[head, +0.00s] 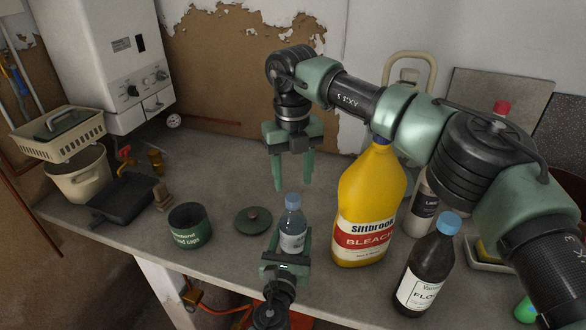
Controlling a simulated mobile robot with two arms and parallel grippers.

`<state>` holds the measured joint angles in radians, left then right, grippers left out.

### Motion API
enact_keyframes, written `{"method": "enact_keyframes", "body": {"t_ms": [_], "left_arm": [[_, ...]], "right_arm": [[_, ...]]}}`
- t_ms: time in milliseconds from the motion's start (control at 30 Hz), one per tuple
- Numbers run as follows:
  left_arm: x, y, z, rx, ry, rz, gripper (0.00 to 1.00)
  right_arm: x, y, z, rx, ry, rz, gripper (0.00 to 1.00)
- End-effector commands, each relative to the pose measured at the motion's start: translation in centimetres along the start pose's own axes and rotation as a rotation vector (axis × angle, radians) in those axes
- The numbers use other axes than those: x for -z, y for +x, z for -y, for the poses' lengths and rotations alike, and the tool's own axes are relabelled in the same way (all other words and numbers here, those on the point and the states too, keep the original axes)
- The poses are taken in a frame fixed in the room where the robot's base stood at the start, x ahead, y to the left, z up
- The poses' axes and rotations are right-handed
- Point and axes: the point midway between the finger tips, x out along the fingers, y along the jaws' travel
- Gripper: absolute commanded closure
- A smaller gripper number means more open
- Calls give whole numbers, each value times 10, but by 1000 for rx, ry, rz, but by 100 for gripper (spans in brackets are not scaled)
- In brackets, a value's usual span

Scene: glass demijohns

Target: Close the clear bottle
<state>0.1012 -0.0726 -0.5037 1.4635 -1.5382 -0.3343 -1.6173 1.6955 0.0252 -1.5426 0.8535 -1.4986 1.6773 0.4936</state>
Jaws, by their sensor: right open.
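A yellow bleach jug (366,205) stands close right of the bottle, with a dark brown bottle (428,270) farther right. A green tin of caps (189,227) and a round green lid (253,220) lie to the left. A black tray (125,197) is farther left.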

Motion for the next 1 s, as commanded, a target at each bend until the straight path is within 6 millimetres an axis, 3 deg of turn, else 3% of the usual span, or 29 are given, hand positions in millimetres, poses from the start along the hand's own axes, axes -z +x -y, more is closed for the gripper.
{"method": "enact_keyframes", "body": {"t_ms": [300,500,1000], "left_arm": [[1,0,0,0,0,-1,100],[1,0,0,0,0,-1,100],[1,0,0,0,0,-1,100]], "right_arm": [[0,-19,-1,0,-592,1,51],[0,-26,0,0,-835,-1,51],[0,-27,0,0,-918,-1,51]]}}
